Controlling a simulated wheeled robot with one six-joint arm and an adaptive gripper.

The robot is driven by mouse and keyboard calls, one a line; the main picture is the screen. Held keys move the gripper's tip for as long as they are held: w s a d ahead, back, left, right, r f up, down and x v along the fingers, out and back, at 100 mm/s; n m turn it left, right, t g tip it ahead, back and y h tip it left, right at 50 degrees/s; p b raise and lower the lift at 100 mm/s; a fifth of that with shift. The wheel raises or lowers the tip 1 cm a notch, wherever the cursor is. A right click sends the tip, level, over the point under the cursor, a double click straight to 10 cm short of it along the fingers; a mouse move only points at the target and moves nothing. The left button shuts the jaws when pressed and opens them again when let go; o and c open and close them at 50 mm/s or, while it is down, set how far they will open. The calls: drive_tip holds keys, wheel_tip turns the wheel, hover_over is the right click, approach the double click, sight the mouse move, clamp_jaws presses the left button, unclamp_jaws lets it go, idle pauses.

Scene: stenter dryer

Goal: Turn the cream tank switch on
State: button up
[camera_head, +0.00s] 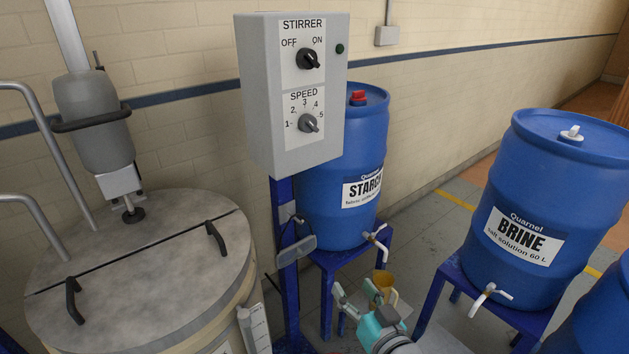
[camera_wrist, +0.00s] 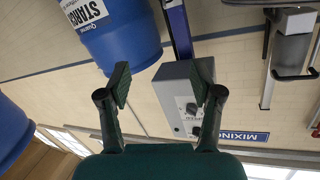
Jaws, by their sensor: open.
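The grey stirrer control box (camera_head: 258,95) stands on a blue post beside the cream tank (camera_head: 180,315). Its upper black knob (camera_head: 308,59) is the stirrer switch, marked OFF at left and ON at right; I cannot tell surely which mark it points to. Below it is the speed knob (camera_head: 308,123), marked 1 to 5. A dark green lamp (camera_head: 340,48) sits at the box's upper right. My gripper (camera_head: 354,291) is open and empty, low and right of the box. In the wrist view, upside down, the box (camera_wrist: 174,100) shows between and beyond my open fingers (camera_wrist: 161,85).
A blue starch drum (camera_head: 340,215) stands right behind the box on a blue stand, its tap (camera_head: 375,240) jutting forward. A tan jug (camera_head: 383,285) is close to my gripper. The brine drum (camera_head: 500,200) stands farther right. Tank lid handles (camera_head: 215,238) stick up at left.

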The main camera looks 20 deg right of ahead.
drive_tip(key=w+r+n+y, duration=0.1)
drive_tip(key=w+r+y, duration=0.1)
drive_tip(key=w+r, duration=0.65)
drive_tip(key=n+y, duration=0.3)
drive_tip(key=n, duration=0.2)
approach(314, 62)
drive_tip(key=x, duration=1)
drive_tip(key=c, duration=1.1)
